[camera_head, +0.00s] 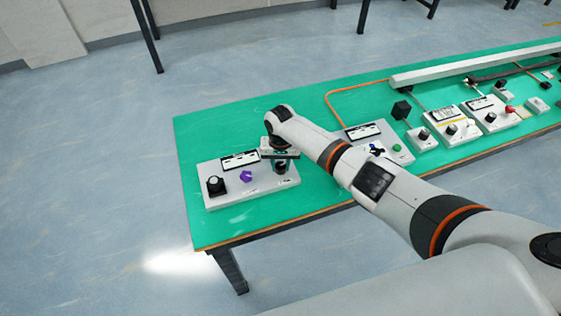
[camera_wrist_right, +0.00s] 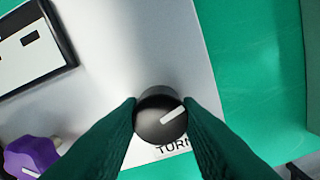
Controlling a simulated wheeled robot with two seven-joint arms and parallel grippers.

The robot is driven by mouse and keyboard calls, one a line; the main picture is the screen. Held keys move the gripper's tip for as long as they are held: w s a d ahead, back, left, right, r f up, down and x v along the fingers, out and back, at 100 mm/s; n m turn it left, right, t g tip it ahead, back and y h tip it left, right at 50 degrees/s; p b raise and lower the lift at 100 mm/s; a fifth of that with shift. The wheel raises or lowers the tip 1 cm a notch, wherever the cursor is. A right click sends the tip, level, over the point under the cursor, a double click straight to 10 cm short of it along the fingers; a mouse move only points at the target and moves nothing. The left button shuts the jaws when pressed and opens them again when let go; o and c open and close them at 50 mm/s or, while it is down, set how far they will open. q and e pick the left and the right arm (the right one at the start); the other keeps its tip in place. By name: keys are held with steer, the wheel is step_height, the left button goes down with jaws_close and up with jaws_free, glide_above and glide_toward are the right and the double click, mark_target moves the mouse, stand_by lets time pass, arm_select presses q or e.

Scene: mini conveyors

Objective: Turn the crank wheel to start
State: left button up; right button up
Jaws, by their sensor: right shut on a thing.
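My right gripper (camera_head: 280,168) comes down over the right end of the nearest control panel (camera_head: 230,192). In the right wrist view the green fingers (camera_wrist_right: 162,112) are shut on a round black knob (camera_wrist_right: 160,122), one on each side. A white pointer line on the knob points up and to the right. The letters "TURN" show below it, partly covered by a finger. A purple lobed knob (camera_head: 246,176) stands left of the gripper; it also shows in the right wrist view (camera_wrist_right: 32,157). Another black knob (camera_head: 215,186) is at the panel's left end. My left gripper is out of view.
The panels stand on a green table (camera_head: 220,130). A second panel with a dark cross-shaped handle (camera_head: 376,150) and green button (camera_head: 397,148) is right of my forearm. More panels and a long white rail (camera_head: 470,65) lie farther right. The table's far left is clear.

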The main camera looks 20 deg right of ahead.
mark_target(280, 165)
steer(key=n, duration=0.3)
steer(key=shift+n, duration=0.3)
steer(key=n, duration=0.3)
steer(key=shift+n+p, duration=0.3)
steer(key=n, duration=0.3)
steer(key=shift+r+n, duration=0.1)
steer(key=shift+n, duration=0.3)
steer(key=shift+w+n, duration=0.1)
steer(key=shift+n, duration=1.7)
steer(key=o, duration=1)
step_height(280, 165, up, 12)
